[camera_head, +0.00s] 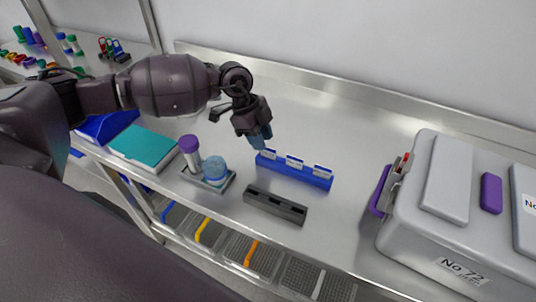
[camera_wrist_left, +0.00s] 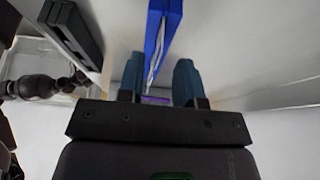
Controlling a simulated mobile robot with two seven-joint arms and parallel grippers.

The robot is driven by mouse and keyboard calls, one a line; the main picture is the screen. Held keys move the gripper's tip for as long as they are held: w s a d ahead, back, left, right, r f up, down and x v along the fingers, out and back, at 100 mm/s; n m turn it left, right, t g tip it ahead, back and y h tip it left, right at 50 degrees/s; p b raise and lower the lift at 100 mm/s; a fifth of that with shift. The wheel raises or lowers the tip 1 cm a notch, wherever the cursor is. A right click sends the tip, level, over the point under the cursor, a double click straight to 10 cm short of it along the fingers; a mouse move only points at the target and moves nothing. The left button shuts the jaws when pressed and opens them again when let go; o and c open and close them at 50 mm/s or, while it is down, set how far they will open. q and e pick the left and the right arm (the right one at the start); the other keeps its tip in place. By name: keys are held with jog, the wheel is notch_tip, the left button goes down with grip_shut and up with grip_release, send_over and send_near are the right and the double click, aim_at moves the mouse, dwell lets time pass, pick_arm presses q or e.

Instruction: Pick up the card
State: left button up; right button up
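A long blue holder (camera_head: 290,175) stands on the metal counter with three small white cards (camera_head: 294,161) upright along its top. My left gripper (camera_head: 260,140) is just above and behind the holder's left end, pointing down, with teal fingertips. In the left wrist view the two fingers (camera_wrist_left: 159,82) are spread apart with nothing held between them. The blue holder (camera_wrist_left: 157,30) shows ahead, with thin pale card edges along its side near the gap. I cannot tell whether a finger touches the nearest card. My right gripper does not show clearly in either view.
A dark slotted block (camera_head: 275,205) lies in front of the holder. A small grey rack (camera_head: 208,180) holds a purple-capped tube (camera_head: 190,153) and a blue-lidded jar (camera_head: 214,169). A grey case (camera_head: 440,205) stands at right. Bare counter lies behind the holder.

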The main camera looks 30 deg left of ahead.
aim_at(268, 155)
pick_arm(q)
jog(key=x, duration=0.4)
jog(key=shift+d+r, duration=0.1)
jog(key=shift+d, duration=0.15)
grip_shut()
